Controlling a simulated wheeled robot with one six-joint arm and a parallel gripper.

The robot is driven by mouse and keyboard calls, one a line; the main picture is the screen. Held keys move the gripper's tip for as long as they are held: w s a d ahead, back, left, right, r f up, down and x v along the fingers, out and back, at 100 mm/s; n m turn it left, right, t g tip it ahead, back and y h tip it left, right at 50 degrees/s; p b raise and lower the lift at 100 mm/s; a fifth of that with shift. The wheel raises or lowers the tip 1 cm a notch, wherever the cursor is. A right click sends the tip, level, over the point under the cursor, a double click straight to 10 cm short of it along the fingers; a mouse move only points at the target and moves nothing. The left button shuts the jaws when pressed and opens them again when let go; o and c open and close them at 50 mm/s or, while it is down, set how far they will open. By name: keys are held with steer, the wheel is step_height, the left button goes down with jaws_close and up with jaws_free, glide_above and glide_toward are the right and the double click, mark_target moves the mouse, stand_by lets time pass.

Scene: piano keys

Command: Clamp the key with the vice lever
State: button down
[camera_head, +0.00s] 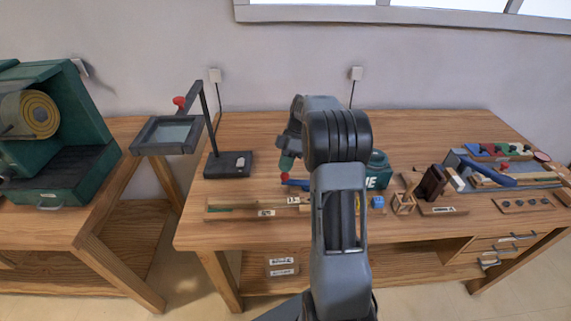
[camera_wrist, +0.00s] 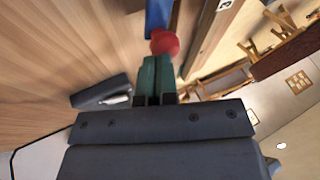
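A blue lever (camera_head: 298,184) with a red ball knob (camera_head: 285,177) sticks out left of a dark green vice body (camera_head: 378,172), which my arm partly hides. In the wrist view, the red knob (camera_wrist: 165,42) and blue lever (camera_wrist: 158,14) lie just beyond my fingertips. My gripper (camera_head: 286,168) points down at the knob. In the wrist view, the green fingers of my gripper (camera_wrist: 155,62) look closed together with nothing between them. Their tips are at or very near the knob; I cannot tell if they touch. I cannot make out the key or the vice jaws behind my arm.
A magnifier stand (camera_head: 228,164) stands at the bench's left back. A long wooden tray (camera_head: 235,215) runs along the front.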

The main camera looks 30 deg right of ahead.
steer(key=p+v, duration=0.8)
steer(key=v, duration=0.2)
steer(key=shift+s+p, duration=0.35)
stand_by(0.6)
